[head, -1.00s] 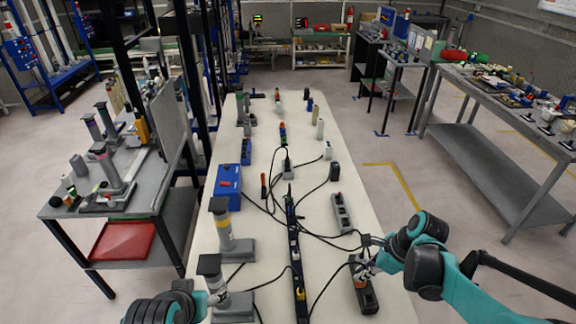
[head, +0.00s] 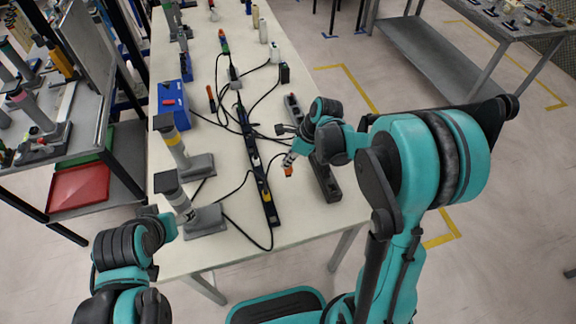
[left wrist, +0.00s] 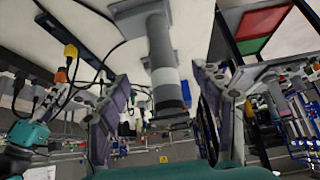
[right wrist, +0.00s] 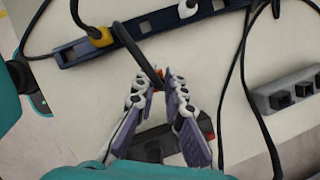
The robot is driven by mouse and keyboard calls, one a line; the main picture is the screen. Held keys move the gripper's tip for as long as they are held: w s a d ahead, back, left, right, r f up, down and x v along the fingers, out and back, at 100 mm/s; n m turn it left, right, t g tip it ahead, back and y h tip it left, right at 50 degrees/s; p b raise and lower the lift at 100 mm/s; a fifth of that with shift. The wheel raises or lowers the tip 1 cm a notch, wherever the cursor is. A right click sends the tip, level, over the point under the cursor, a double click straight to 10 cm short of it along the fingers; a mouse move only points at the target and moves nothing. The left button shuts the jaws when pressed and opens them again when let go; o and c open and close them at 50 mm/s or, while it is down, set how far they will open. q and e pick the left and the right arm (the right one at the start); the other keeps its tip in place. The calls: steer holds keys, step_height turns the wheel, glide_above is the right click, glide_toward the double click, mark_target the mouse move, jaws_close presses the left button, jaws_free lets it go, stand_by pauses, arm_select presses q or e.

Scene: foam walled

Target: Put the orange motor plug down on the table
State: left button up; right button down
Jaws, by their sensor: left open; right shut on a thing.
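The orange motor plug (head: 288,171) is at the tips of my right gripper (head: 290,162), left of a dark socket block (head: 325,180) and above the white table (head: 240,180). In the right wrist view a bit of the orange plug (right wrist: 158,87) shows between the closed fingertips (right wrist: 160,85), with a black cable across it. I cannot tell whether the plug touches the table. My left gripper (left wrist: 160,88) is open, with its fingers either side of a grey post (left wrist: 165,60). Whether they touch it is unclear.
A long black power strip (head: 255,160) with a yellow plug (head: 266,196) lies left of the right gripper. Cables run across the table. Two grey stands (head: 203,220) are on the left.

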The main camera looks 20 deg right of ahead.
step_height(320, 180, down, 3)
steer(key=shift+r+b, duration=0.15)
steer(key=shift+b, duration=0.2)
steer(key=c, duration=1.6)
jaws_free()
